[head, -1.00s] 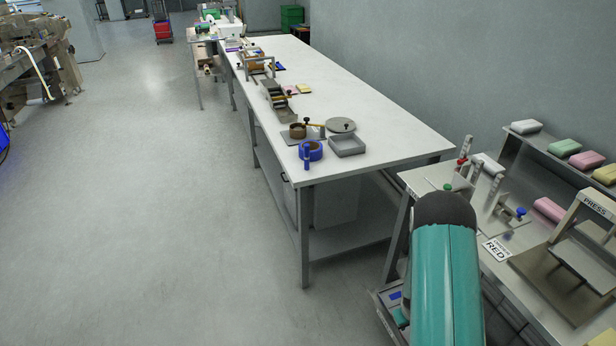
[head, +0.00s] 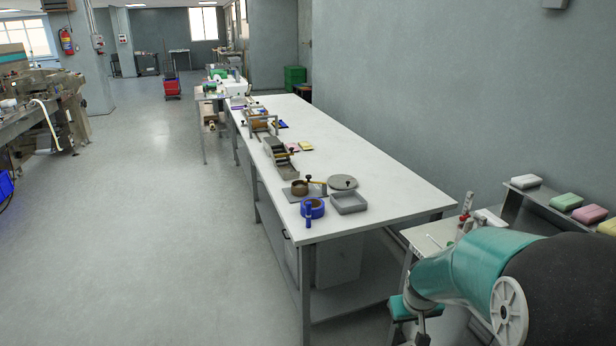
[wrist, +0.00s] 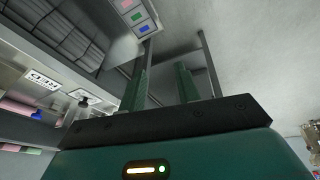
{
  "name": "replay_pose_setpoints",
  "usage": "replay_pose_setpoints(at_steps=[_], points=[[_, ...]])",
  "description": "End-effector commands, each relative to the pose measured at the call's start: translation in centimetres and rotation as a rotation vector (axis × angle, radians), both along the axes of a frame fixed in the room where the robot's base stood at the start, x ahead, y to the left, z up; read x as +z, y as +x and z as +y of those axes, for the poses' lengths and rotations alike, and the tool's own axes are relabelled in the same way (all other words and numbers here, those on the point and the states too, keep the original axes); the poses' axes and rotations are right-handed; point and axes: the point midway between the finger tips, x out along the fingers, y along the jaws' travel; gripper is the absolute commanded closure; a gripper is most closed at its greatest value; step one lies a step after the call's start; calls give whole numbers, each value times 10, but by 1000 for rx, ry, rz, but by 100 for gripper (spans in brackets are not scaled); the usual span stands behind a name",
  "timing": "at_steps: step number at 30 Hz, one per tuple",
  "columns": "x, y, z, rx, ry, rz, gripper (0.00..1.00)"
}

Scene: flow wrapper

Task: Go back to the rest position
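My gripper (wrist: 177,42) shows in the wrist view with its two fingers apart and nothing between them. In the head view my teal arm is folded large across the lower right.
A shelf with coloured soaps (head: 563,202) stands right. The left floor is clear.

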Motion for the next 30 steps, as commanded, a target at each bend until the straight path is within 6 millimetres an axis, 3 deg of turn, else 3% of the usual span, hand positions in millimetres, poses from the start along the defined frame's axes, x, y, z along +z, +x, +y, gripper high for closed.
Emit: replay_pose_setpoints(at_steps=[1,6,15,24,30], points=[[17,-6,6,-2,5,-16,67],[60,-29,21,-14,26,-45,67],[123,-80,46,-31,59,-95,67],[168,-140,67,-44,87,-142,67],[186,-181,78,-53,103,-171,67]])
